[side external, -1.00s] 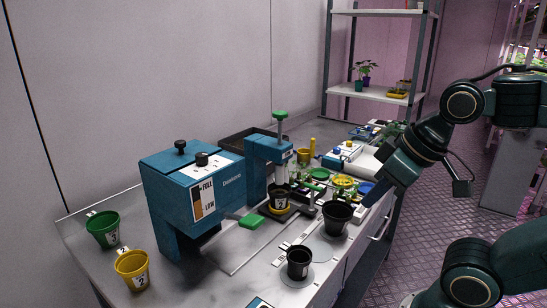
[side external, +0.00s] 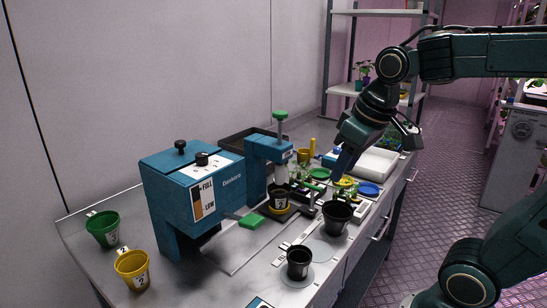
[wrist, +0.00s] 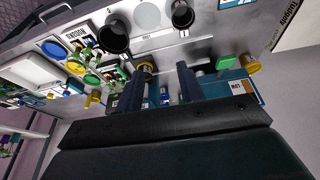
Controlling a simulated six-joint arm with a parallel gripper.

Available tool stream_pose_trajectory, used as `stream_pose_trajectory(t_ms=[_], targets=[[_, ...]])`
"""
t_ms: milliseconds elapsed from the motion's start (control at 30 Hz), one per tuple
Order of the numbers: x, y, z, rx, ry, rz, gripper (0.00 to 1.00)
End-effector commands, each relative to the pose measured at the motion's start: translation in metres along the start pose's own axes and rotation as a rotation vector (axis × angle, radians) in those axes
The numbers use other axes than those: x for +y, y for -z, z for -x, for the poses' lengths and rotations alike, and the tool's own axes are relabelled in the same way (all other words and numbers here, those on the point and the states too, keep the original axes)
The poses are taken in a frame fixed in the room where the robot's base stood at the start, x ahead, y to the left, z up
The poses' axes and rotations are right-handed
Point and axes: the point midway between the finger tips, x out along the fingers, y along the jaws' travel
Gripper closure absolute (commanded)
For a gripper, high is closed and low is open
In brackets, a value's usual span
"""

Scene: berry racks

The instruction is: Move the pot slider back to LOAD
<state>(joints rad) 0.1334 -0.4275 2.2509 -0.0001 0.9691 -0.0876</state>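The pot slider is a dark carriage on the bench track with a green handle (side external: 251,221). A small dark pot with a yellow band and a number label (side external: 278,199) stands on it, below the blue press head (side external: 271,147). The green handle also shows in the wrist view (wrist: 226,62), right of the pot (wrist: 147,66). My gripper (side external: 341,163) is above the bench, right of the press and apart from the slider. In the wrist view its two fingers (wrist: 158,80) are spread with nothing held between them. The LOAD marking is not readable.
The blue dispenser (side external: 192,190) stands left of the track. Black pots (side external: 338,217) (side external: 299,262) stand at the front; a green pot (side external: 103,228) and a yellow pot (side external: 132,268) stand far left. Seedlings, coloured dishes and a white tray (side external: 378,162) crowd the right.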

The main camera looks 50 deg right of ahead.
Motion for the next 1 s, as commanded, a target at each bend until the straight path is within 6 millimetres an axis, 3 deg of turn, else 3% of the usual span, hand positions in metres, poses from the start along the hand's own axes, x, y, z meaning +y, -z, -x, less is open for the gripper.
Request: stream_pose_trajectory(t_ms=[500, 800, 1000], targets=[[0.065, 0.081, -0.048, -0.181, -0.017, -0.053, 0.62], [0.115, 0.112, -0.093, -0.277, -0.007, -0.085, 0.62], [0.143, 0.122, -0.121, -0.327, 0.005, -0.102, 0.62]])
